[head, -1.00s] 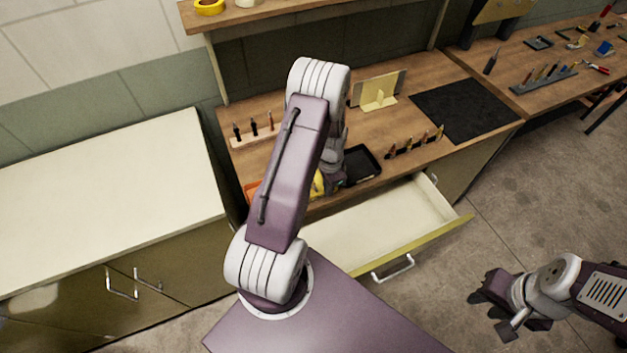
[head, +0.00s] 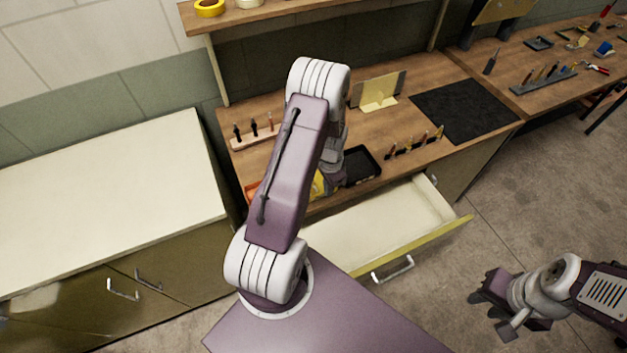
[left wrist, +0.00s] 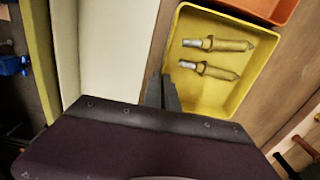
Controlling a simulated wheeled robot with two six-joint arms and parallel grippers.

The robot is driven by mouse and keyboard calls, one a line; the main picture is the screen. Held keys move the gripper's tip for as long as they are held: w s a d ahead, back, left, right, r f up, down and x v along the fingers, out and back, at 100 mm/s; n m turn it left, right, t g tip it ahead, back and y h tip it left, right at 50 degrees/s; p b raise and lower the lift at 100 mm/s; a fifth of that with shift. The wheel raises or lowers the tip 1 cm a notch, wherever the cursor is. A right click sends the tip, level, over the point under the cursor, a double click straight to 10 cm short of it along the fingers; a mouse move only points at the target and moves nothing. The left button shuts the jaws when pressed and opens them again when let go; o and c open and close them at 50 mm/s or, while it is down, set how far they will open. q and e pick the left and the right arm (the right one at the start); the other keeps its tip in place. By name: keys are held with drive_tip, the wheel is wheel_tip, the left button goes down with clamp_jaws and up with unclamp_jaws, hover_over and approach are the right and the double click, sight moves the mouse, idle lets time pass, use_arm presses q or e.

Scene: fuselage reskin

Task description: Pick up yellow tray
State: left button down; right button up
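The yellow tray (left wrist: 225,60) lies on the wooden bench and holds two metal pins with brass-coloured bodies (left wrist: 218,44) (left wrist: 208,70). In the head view only a bit of the tray (head: 318,187) shows beside my left arm, which hides the rest. My left gripper (left wrist: 161,78) is at the tray's near left wall, its two fingers close together, one on each side of the rim line. Whether they press on the wall cannot be told. My right gripper (head: 491,312) is open and empty, over the floor at the lower right, far from the tray.
An orange tray (left wrist: 270,8) adjoins the yellow one; a black tray (head: 361,165) lies to its right. An open drawer (head: 385,220) juts out below the bench (head: 285,150). Tool racks (head: 255,135) (head: 415,146) stand on the bench. A black mat (head: 465,110) lies clear.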

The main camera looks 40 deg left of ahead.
use_arm(q)
drive_tip(key=shift+r+p, duration=1.7)
drive_tip(key=shift+r, duration=0.6)
